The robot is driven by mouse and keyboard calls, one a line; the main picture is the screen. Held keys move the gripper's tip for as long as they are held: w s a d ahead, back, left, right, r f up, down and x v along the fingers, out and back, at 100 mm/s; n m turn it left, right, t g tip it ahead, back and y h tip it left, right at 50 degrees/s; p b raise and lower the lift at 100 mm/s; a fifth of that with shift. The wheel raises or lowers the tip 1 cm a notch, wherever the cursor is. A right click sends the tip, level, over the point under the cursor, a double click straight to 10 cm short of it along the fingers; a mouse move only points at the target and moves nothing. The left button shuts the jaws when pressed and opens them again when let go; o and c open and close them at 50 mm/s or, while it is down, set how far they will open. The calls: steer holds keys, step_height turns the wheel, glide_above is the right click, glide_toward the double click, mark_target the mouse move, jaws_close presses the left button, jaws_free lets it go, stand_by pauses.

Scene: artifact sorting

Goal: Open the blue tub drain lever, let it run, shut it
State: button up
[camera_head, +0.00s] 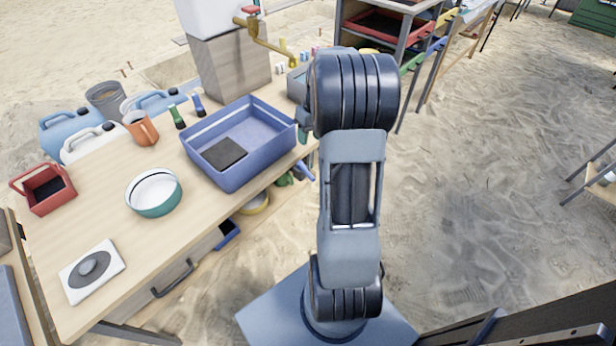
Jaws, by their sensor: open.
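The blue tub (213,172) is a rectangular open basin on the wooden workbench, with a dark square patch on its floor. A small blue piece (305,171) shows just past the bench edge, below the tub's right corner. It may be the drain lever; its position cannot be told. My arm stands upright in front and hides what is behind it. What seems to be part of my gripper (303,124) shows at the arm's left side, by the tub's right end. It is open, and I see nothing held in it. Its fingertips are mostly hidden.
A brass tap (262,36) is on a white tank at the back. Sand at right is mostly clear.

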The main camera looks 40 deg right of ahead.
glide_toward(308, 172)
steer(key=f, duration=0.3)
steer(key=a+f+b, duration=0.1)
steer(key=f, duration=0.2)
steer(key=f+b, duration=0.1)
steer(key=f, duration=0.2)
steer(key=shift+a, duration=0.25)
steer(key=shift+c, duration=0.3)
jaws_close()
